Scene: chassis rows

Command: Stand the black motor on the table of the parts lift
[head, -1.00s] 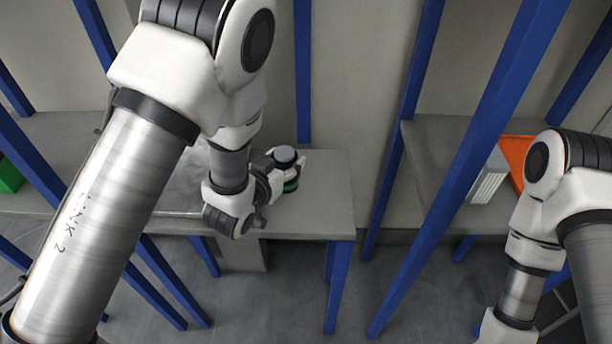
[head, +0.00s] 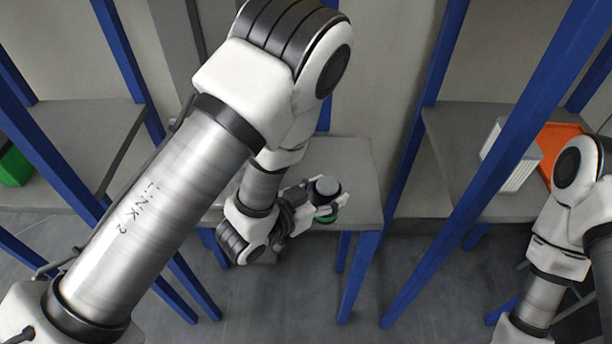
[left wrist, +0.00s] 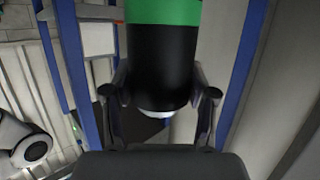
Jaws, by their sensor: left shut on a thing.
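The black motor (head: 326,188) is in my left gripper (head: 318,204), with a grey end up and a green band below. In the head view it appears upright, in front of the grey table (head: 352,165) and overlapping its front edge. In the left wrist view the motor (left wrist: 162,62) is a black cylinder with a green band and a pale end. The gripper fingers (left wrist: 160,98) are shut on its two sides. My left arm hides much of the middle. I cannot identify the parts lift for certain. My right gripper is outside the head view.
A right-hand grey shelf (head: 455,150) carries a white ribbed block (head: 511,156) and an orange bin (head: 556,145). A green bin (head: 14,166) stands on the left shelf (head: 88,140). Blue posts (head: 440,190) stand between the bays. Grey floor (head: 290,290) shows in front.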

